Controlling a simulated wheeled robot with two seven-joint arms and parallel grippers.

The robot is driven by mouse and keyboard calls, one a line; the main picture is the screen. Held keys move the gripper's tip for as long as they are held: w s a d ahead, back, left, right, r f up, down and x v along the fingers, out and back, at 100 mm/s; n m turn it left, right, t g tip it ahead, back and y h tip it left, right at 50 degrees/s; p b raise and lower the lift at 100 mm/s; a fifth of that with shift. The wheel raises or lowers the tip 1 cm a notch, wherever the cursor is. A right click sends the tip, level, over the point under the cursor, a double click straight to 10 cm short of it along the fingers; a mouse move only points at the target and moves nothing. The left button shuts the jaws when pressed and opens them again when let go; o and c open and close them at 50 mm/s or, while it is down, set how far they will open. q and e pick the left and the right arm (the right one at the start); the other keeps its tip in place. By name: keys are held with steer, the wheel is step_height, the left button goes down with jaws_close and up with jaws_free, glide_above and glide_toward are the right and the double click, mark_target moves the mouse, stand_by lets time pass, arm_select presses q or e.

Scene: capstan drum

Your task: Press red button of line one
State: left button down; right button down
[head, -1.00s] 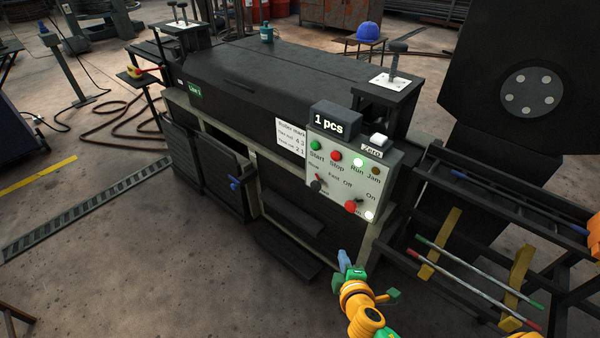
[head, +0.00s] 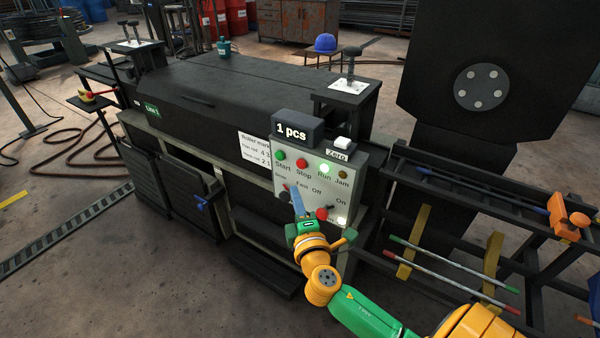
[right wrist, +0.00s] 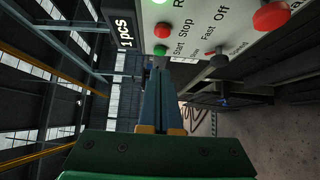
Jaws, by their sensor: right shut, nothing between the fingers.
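The machine labelled Line 1 (head: 152,110) carries a light control panel (head: 350,190). On its upper row are a green Start button and a red Stop button (head: 302,163), which also shows in the right wrist view (right wrist: 162,29). A second red control (head: 322,213) sits low on the panel, near the Off/On labels. My right gripper (head: 296,190) is shut and empty, with its blue fingers pointing up in front of the panel's lower left. In the right wrist view its fingertips (right wrist: 159,72) appear just below the green Start button (right wrist: 160,50); contact cannot be told. My left gripper is out of view.
A dark knob (head: 285,197) sits beside my fingers on the panel. A display box (head: 297,127) reading "1 pcs" stands above it, with a white Zero button (head: 342,142) to the right. A rack with rods (head: 455,265) stands on the right.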

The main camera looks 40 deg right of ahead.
mark_target(297, 164)
steer(key=w+d, duration=0.5)
steer(key=w, duration=0.1)
steer(key=shift+w+d, duration=0.1)
steer(key=shift+d, duration=0.25)
